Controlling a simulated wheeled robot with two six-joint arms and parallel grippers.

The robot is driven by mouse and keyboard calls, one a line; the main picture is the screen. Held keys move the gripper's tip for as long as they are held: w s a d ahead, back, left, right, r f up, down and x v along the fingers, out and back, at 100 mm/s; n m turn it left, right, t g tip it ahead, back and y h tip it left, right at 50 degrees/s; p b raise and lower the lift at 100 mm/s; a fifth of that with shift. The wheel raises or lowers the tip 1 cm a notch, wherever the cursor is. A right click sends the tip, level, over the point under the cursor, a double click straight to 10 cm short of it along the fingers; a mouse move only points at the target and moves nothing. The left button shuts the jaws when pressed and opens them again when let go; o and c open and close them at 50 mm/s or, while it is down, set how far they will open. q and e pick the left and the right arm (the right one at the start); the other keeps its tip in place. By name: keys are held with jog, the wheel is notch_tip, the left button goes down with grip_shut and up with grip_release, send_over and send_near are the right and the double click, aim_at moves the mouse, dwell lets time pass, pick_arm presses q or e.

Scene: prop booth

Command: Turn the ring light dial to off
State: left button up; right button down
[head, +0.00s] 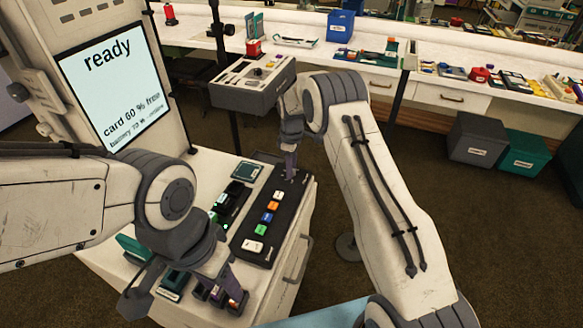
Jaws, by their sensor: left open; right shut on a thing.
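A long black control panel (262,235) lies on the white cabinet top, with several coloured buttons in a row. My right gripper (290,172) points down at the far end of this panel. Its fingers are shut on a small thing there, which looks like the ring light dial. The fingers hide the dial, so its setting cannot be read. My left gripper (188,295) is open over the near left part of the cabinet, apart from the panel.
A screen (112,85) reading "ready" stands at the left. A grey box (252,92) on a dark pole is behind my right gripper. Small dark items (230,202) lie left of the panel. A long counter (400,85) with props runs along the back.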

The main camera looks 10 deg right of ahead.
jog(key=shift+r, duration=0.1)
jog(key=c, duration=0.5)
grip_release()
jog(key=shift+c, duration=0.2)
notch_tip(320, 180, up, 10)
jog(key=b, duration=0.1)
jog(key=shift+r, duration=0.2)
